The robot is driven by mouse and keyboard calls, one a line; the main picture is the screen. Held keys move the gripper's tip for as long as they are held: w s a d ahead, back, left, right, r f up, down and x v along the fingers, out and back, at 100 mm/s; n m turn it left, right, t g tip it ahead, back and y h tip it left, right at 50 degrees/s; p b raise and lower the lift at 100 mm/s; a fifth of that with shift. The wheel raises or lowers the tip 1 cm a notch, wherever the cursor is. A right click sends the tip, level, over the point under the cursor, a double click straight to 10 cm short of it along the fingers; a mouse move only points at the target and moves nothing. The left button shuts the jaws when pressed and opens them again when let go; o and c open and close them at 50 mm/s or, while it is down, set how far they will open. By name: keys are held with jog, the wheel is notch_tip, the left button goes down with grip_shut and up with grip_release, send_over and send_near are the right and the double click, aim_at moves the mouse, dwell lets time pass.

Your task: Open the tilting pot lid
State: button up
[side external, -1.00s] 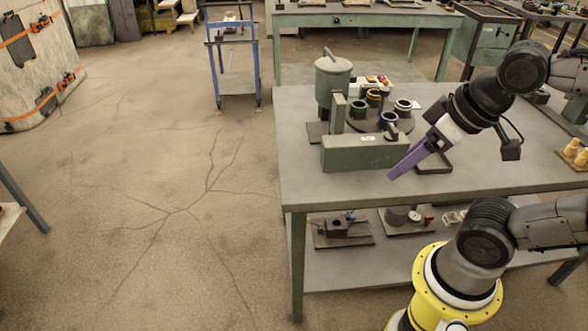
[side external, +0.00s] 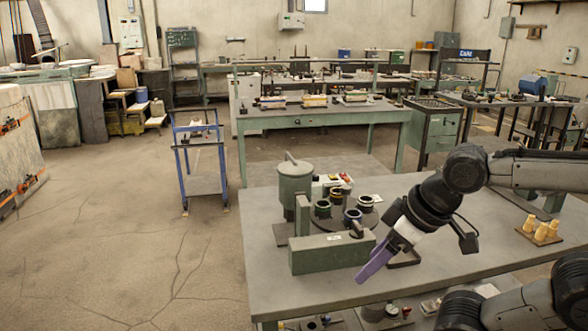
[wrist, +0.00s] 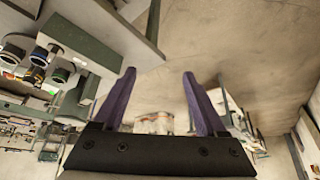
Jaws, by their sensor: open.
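The green cylindrical pot (side external: 295,205) stands upright on the workbench, left of my gripper in the side external view. Its green lid (side external: 295,168) lies level on the rim, with a small slanted handle (side external: 291,157) on top. My gripper (side external: 364,278) has purple fingers and points down and left, in front and to the right of the green block (side external: 332,253). It is clear of the pot and lid. In the wrist view my gripper (wrist: 159,75) is open, with nothing between its fingers. I cannot clearly make out the lid there.
The green block stands between my gripper and the pot. Several dark-rimmed cups sit on a round dark turntable (side external: 335,228) right of the pot. Yellow pieces (side external: 540,230) stand at the right of the workbench (side external: 450,268). A blue cart (side external: 201,184) stands on the floor behind left.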

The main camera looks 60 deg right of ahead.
jog(key=shift+c, duration=1.2)
notch_tip(320, 180, up, 5)
jog(key=shift+w+r, duration=0.1)
jog(key=shift+c, duration=0.4)
jog(key=w+d+r+m+t+y, duration=0.1)
jog(key=w+d+r+m+y, duration=0.15)
jog(key=w, duration=0.85)
jog(key=w+d+r+m+t+y, duration=0.1)
jog(key=w+d+r+m, duration=0.25)
jog(key=w, duration=0.75)
jog(key=w+d+m+t, duration=0.1)
jog(key=w+d+m, duration=0.2)
jog(key=w+d, duration=0.45)
jog(key=w+d+f+m+t, duration=0.1)
jog(key=w+d+m+t, duration=0.15)
jog(key=d, duration=0.55)
jog(key=w+d+m+t, duration=0.1)
jog(key=w+d+m, duration=0.15)
jog(key=d, duration=0.55)
jog(key=d+f+m+t+h, duration=0.2)
jog(key=d+f, duration=0.1)
jog(key=d, duration=0.7)
jog(key=d+f+m+t+h, duration=0.1)
jog(key=d+f+m+h, duration=0.15)
jog(key=d, duration=0.75)
notch_tip(320, 180, down, 13)
jog(key=a+x, duration=0.1)
jog(key=x, duration=1.2)
jog(key=shift+w+y, duration=0.15)
jog(key=shift+y, duration=0.25)
